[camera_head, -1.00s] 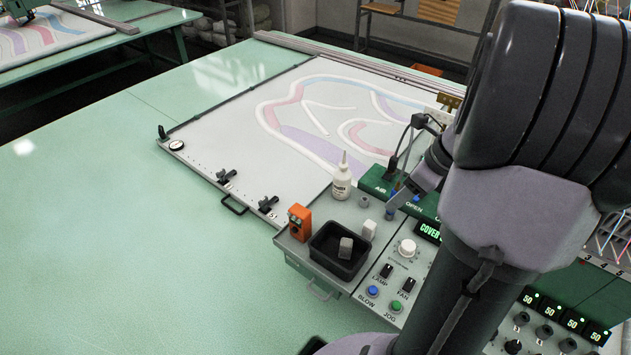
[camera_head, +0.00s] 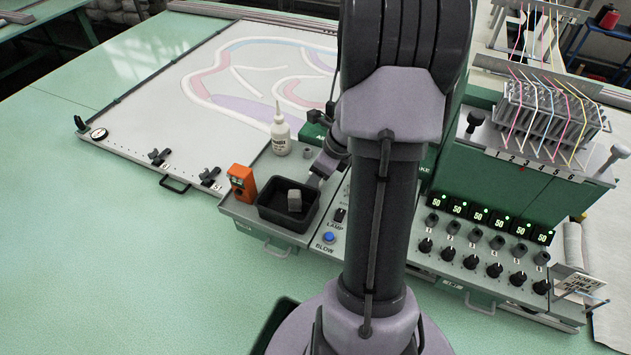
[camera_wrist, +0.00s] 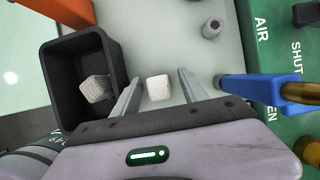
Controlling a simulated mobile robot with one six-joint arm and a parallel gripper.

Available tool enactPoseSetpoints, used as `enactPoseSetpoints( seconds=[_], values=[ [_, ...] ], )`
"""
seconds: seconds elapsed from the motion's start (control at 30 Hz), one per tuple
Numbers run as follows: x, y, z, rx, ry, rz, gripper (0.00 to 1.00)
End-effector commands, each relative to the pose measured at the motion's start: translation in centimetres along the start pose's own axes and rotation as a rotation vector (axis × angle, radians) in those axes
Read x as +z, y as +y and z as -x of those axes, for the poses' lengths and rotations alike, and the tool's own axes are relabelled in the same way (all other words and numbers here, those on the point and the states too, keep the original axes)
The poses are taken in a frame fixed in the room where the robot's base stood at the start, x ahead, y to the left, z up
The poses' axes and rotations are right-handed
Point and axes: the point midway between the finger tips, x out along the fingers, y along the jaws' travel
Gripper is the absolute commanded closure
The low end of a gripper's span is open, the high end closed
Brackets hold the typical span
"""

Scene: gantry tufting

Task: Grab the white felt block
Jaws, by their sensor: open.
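The white felt block (camera_wrist: 158,88) sits on the pale panel just right of the black tray in the wrist view. My gripper (camera_wrist: 160,75) is open, with one finger on each side of the block. A gap shows between the block and each finger, so it is not clamped. In the head view my gripper (camera_head: 320,170) is low over the panel beside the tray. My arm and gripper largely hide the white block there.
The black tray (camera_wrist: 52,75) holds a grey block (camera_wrist: 95,88), close to my left finger. A blue-handled valve (camera_wrist: 250,88) lies right of my right finger. An orange box (camera_head: 242,183) and a white bottle (camera_head: 281,135) stand near the tray. The green table at left is clear.

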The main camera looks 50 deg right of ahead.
Motion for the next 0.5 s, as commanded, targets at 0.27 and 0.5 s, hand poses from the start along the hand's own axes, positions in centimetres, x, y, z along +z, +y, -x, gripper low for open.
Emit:
enactPoseSetpoints(
  seconds=[0.27, 0.5],
  values=[
    [0.05, -0.01, 0.18, 0.0, 0.0, 0.0, 0.86],
    [0.05, -0.01, 0.18, 0.0, 0.0, 0.0, 1.0]
  ],
)
